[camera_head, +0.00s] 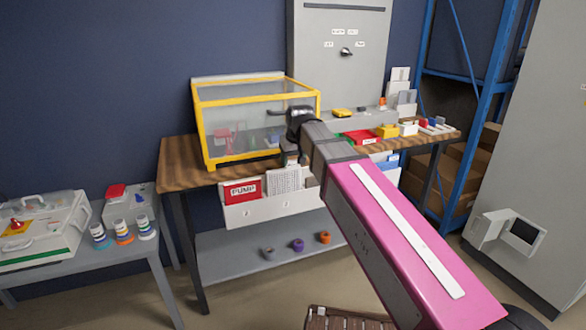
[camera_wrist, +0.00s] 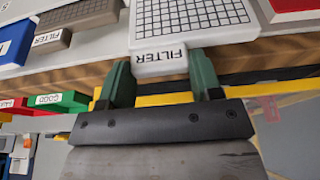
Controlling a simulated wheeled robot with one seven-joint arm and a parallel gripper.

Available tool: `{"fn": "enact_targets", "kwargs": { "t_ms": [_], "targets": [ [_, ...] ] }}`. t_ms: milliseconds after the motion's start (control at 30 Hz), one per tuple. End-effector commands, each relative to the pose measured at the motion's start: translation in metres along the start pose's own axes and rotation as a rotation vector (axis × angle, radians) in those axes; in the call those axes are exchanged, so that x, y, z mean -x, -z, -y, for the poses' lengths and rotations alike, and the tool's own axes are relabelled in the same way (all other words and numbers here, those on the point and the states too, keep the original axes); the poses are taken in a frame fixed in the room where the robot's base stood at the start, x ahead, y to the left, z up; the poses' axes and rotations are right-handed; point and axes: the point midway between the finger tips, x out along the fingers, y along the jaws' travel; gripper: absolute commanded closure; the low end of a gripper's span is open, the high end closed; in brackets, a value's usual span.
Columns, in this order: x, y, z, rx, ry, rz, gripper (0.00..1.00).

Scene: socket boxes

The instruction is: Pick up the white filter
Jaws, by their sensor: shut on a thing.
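The white filter (camera_wrist: 195,18) is a white panel with a black grid and a tab labelled FILTER, seen upside down in the wrist view. In the head view the white filter (camera_head: 284,180) stands in the front rack of the wooden table, right of a red PUMP card. My gripper (camera_wrist: 158,70) has its two green fingers on either side of the tab and is shut on it. In the head view my gripper (camera_head: 291,158) is above the filter, partly hidden by my arm.
The rack (camera_head: 262,213) hangs on the table front. A red PUMP card (camera_head: 243,191) is beside the filter; a grey-brown filter (camera_wrist: 80,18) is on its other side. A yellow-framed clear box (camera_head: 204,139) stands on the table close behind my gripper.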

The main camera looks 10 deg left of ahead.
Motion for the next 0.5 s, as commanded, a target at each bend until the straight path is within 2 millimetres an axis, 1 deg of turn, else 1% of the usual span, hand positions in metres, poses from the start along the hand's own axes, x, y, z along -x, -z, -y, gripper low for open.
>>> {"fn": "enact_targets", "kwargs": {
  "t_ms": [33, 267, 500],
  "targets": [
    [0.007, 0.003, 0.0, 0.0, 0.0, -0.002, 0.62],
    [0.038, 0.013, 0.0, 0.0, 0.0, -0.001, 0.62],
    [0.074, 0.025, 0.0, 0.0, 0.0, -0.002, 0.62]
  ]
}}
